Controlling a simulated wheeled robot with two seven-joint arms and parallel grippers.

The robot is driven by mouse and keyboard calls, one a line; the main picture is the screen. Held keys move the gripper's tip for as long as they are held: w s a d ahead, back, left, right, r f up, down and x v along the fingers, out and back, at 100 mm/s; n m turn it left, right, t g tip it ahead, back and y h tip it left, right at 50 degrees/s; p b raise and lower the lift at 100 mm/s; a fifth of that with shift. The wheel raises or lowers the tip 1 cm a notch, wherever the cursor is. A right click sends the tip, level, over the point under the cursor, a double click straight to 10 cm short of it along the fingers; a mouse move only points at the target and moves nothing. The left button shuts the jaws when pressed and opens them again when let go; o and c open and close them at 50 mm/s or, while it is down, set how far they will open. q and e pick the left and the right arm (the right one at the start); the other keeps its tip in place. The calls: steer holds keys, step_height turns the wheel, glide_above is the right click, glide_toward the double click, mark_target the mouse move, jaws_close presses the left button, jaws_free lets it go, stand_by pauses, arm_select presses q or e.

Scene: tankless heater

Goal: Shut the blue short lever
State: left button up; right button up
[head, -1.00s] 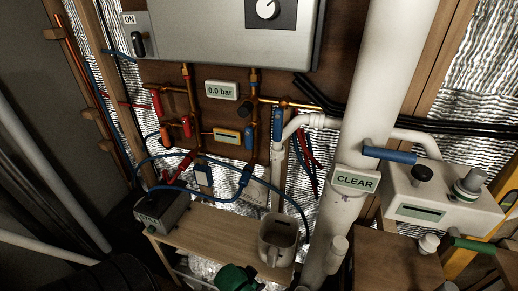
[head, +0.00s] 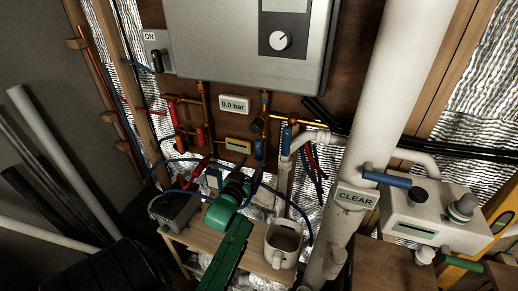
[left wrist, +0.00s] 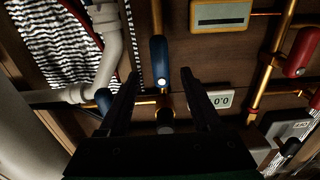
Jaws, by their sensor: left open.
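The blue short lever (head: 258,149) is on a copper pipe on the wooden board, right of the small yellow display. In the left wrist view the blue short lever (left wrist: 160,62) lies in line with its pipe. My left gripper (head: 237,172) has come up in front of the board, just below the lever. In the left wrist view my left gripper (left wrist: 158,78) is open, with a dark finger on each side of the lever's line. I see no contact. A longer blue lever (head: 287,141) sits to the right and is partly behind a finger in the wrist view. My right gripper is out of view.
Red levers (head: 201,136) sit left of the yellow display (head: 238,145). A 0.0 bar gauge (head: 234,104) and the grey heater (head: 235,45) are above. A mug (head: 283,243) stands on a wooden shelf below, and a white pipe (head: 386,85) rises at the right.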

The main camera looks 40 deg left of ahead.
mark_target(258, 154)
arm_select(q)
steer(key=p+x, duration=0.1)
steer(key=x, duration=0.6)
steer(key=shift+w+a, duration=0.1)
steer(key=shift+w, duration=0.25)
jaws_close()
steer(key=shift+f, duration=0.1)
stand_by(0.7)
